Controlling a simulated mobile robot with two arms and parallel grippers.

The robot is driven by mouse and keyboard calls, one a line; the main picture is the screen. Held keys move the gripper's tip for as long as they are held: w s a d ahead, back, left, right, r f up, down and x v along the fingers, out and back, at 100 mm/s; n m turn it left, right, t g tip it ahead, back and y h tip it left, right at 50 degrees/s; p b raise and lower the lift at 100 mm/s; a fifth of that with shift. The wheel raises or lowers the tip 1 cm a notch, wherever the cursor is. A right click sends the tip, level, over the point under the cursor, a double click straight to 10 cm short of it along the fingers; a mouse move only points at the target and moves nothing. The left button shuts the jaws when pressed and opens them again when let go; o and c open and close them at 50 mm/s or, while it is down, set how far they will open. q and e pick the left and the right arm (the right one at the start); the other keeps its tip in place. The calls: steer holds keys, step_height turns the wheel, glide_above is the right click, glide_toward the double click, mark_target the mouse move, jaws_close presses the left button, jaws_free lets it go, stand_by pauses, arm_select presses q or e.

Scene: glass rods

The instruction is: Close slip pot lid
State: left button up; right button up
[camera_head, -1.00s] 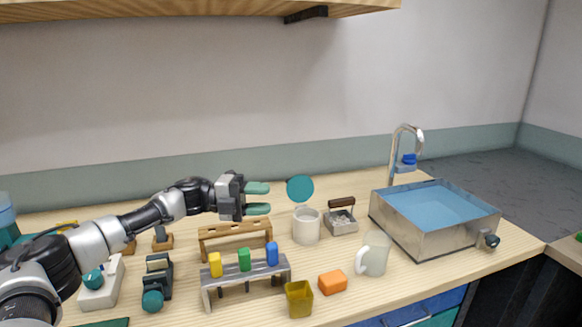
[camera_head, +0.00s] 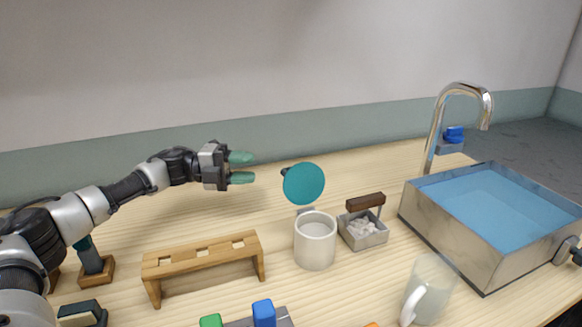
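The slip pot (camera_head: 315,243) is a white cylindrical cup standing on the wooden counter, right of the middle. Its round teal lid (camera_head: 304,184) stands upright above the pot's back rim, so the pot is open. A small dark knob shows at the lid's upper left. My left gripper (camera_head: 241,169) has teal fingers pointing right. It is open and empty, left of the lid and apart from it. My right gripper does not show.
A wooden rack (camera_head: 205,262) stands left of the pot. A small tray with a brown handle (camera_head: 362,228) is close on its right. A glass mug (camera_head: 430,292) stands at the front right, before the sink (camera_head: 490,262). The counter behind the rack is clear.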

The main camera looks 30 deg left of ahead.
mark_target(293, 169)
arm_select(q)
steer(key=p+x, duration=0.1)
steer(key=x, duration=0.9)
steer(key=shift+w+d+r, duration=0.1)
steer(key=shift+d, duration=0.25)
jaws_close()
